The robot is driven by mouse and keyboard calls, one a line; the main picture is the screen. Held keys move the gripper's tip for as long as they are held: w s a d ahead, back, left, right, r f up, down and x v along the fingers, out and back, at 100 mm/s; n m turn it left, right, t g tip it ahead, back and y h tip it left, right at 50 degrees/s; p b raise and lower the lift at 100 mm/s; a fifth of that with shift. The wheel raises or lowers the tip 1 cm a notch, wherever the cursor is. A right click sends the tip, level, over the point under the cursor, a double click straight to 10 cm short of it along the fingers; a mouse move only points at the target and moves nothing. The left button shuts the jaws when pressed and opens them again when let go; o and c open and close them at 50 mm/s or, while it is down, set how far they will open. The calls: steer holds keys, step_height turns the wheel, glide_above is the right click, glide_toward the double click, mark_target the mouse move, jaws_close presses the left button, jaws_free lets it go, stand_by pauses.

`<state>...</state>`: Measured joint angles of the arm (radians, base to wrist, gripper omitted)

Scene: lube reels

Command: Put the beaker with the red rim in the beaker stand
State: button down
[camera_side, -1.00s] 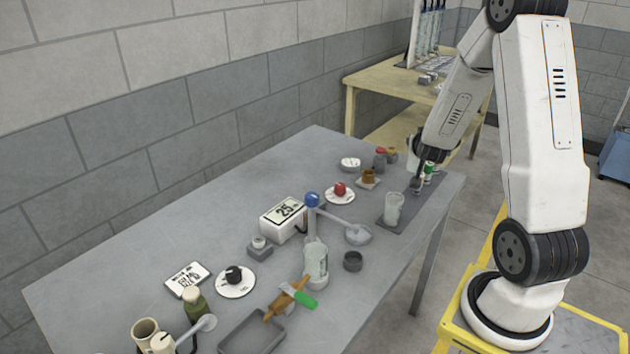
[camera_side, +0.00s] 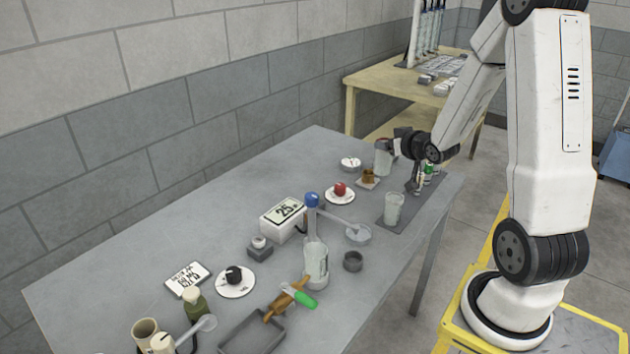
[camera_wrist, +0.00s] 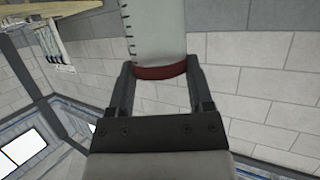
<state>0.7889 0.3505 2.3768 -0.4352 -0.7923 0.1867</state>
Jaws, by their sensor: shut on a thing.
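The beaker with the red rim (camera_wrist: 158,40) is between the two fingers of my gripper (camera_wrist: 160,68) in the wrist view. The fingers are shut on it close to its dark red rim, and black graduation marks show on its clear wall. In the side view my gripper (camera_side: 393,148) holds this beaker (camera_side: 383,162) upright near the table's far right end. I cannot tell whether its base touches the table. I cannot tell for certain which item is the beaker stand.
Another clear beaker (camera_side: 394,208) stands on the dark mat (camera_side: 401,226) near the right edge. A plate with a red object (camera_side: 340,191), a brown pot (camera_side: 368,176) and a white display box (camera_side: 284,217) are nearby. The table's left rear is clear.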

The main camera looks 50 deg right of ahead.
steer(key=a+n+t+y, duration=0.2)
steer(key=a+n+y, duration=0.35)
steer(key=a, duration=0.25)
step_height(320, 180, down, 7)
steer(key=shift+a+f, duration=0.2)
steer(key=shift+a, duration=0.2)
steer(key=shift+s, duration=0.1)
steer(key=shift+f, duration=2)
steer(key=shift+f, duration=1.95)
steer(key=shift+f, duration=0.1)
